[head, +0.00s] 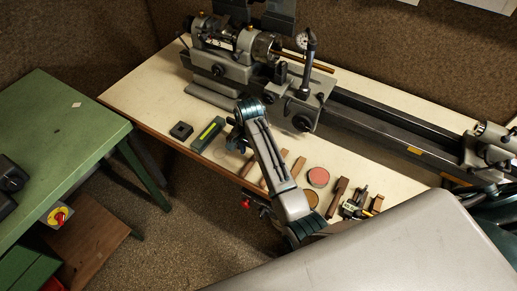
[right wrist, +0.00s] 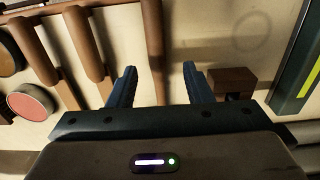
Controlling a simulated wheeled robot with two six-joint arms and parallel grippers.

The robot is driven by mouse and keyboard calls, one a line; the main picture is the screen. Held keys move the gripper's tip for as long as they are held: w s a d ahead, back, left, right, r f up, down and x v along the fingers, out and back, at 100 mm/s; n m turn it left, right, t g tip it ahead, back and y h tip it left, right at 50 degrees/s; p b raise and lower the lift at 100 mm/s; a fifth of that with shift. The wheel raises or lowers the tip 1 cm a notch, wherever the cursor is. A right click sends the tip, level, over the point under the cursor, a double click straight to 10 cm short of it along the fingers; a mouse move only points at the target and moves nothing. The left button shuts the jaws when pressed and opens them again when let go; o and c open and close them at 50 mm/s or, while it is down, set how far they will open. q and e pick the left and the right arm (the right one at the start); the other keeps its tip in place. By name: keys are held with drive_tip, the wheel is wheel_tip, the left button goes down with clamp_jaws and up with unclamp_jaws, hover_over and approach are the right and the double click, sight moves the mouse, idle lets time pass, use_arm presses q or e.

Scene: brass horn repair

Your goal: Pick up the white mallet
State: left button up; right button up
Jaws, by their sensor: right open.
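I cannot make out a white mallet head in either view. In the right wrist view a slim brown wooden rod (right wrist: 153,45) runs between the fingers of my right gripper (right wrist: 157,82), apart from both; I cannot tell whether it is the mallet's handle. My right gripper (head: 236,142) is open and empty, low over the front of the cream bench (head: 150,90) in the head view, beside the spirit level. My right arm hides part of the bench there. My left gripper is not in view.
Several wooden pieces (right wrist: 88,45) lie near a red disc (head: 318,177). A green-vialed level (head: 208,134) and a dark block (head: 181,130) lie left of the gripper. A lathe (head: 230,55) stands behind. A green table (head: 50,150) is at left.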

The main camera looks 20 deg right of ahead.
sight(250, 161)
drive_tip(key=f, duration=0.1)
drive_tip(key=f+p, duration=0.1)
drive_tip(key=s+f, duration=0.1)
drive_tip(key=shift+a+p, duration=0.25)
drive_tip(key=shift+p, duration=0.05)
drive_tip(key=shift+s+f, duration=0.1)
drive_tip(key=shift+f, duration=0.25)
drive_tip(key=shift+w+f, duration=0.15)
drive_tip(key=shift+w, duration=0.05)
drive_tip(key=shift+c, duration=0.5)
drive_tip(key=c, duration=0.3)
clamp_jaws()
